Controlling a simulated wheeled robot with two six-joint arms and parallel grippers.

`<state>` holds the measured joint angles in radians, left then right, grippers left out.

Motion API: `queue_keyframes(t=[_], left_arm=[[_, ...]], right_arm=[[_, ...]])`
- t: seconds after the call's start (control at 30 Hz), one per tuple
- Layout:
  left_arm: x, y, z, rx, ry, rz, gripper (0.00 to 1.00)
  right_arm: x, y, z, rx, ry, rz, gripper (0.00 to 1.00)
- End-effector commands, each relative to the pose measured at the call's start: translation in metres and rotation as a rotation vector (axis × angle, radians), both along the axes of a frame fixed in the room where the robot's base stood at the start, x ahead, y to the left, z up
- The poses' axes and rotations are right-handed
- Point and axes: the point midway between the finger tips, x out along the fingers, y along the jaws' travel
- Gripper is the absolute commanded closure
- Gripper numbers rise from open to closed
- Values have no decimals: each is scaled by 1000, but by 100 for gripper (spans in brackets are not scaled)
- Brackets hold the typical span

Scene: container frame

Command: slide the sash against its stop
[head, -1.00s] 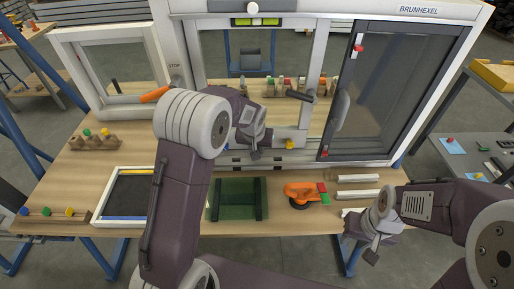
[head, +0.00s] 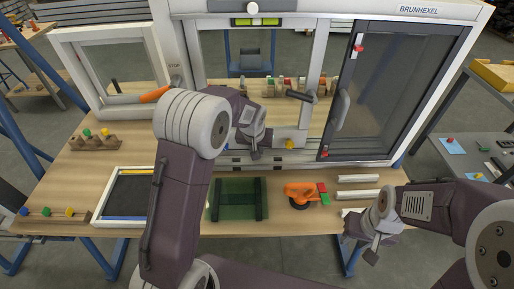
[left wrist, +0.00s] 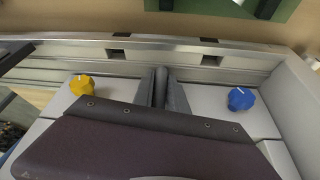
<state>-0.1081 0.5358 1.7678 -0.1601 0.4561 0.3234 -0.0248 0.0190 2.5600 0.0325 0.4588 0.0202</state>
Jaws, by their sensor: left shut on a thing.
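The sash is a pale-framed sliding pane in the large window frame, its right stile (head: 315,70) carrying a dark handle (head: 300,95). A yellow knob (head: 289,144) sits on its bottom rail. My left gripper (head: 255,153) is at that rail, left of the yellow knob. In the left wrist view its fingers (left wrist: 160,88) are shut on a thin upright dark piece, between the yellow knob (left wrist: 82,85) and a blue knob (left wrist: 240,99). My arm hides the sash's left part, and I cannot make out the stop. My right gripper (head: 368,248) hangs near the bench's front right; its jaws are unclear.
A dark-framed panel (head: 375,95) with a handle stands right of the sash. On the bench lie a green glass plate (head: 236,199), an orange suction tool (head: 300,192), white strips (head: 358,179) and a framed dark tray (head: 128,196). A smaller window (head: 120,65) stands at left.

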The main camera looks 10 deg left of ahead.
Motion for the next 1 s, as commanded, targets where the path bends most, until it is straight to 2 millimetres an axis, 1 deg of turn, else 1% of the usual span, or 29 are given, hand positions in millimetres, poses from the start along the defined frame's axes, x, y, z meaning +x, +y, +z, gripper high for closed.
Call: queue_keyframes(t=[0.37, 0.47, 0.6, 0.7, 0.83, 1.0], left_arm=[[1, -2, 0, -1, 0, 1, 100], [5, -17, 1, -2, -1, -5, 100], [15, -51, 1, -3, 0, -7, 100], [21, -71, 1, -3, 0, -6, 100], [25, -85, 1, -3, -1, -1, 100], [25, -88, 0, -3, -1, 1, 100]], right_arm=[[0, 0, 0, 0, 0, 0, 64], [0, 0, 1, 0, 0, 0, 64], [0, 0, 3, 0, 0, 0, 64], [0, 0, 5, 0, 0, 0, 64], [0, 0, 6, 0, 0, 0, 64], [0, 0, 6, 0, 0, 0, 64]])
